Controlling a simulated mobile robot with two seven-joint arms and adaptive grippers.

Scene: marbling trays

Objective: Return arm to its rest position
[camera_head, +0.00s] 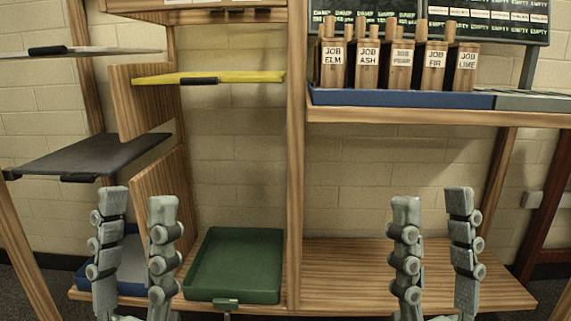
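My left gripper (137,203) is at the lower left, its two grey jointed fingers pointing up and spread apart with nothing between them. Its fingers stand in front of the lower shelf and partly hide a blue tray. My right gripper (432,203) is at the lower right, also with fingers spread apart and empty. It is in front of the bare right part of the wooden lower shelf (340,270). Neither gripper visibly touches anything.
A green tray (278,272) sits on the lower shelf between my grippers, with the blue tray (132,242) behind my left one. A dark tray (90,157) and yellow tray (250,77) are higher. Labelled wooden blocks (333,73) stand upper right. A wooden post (295,160) divides the rack.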

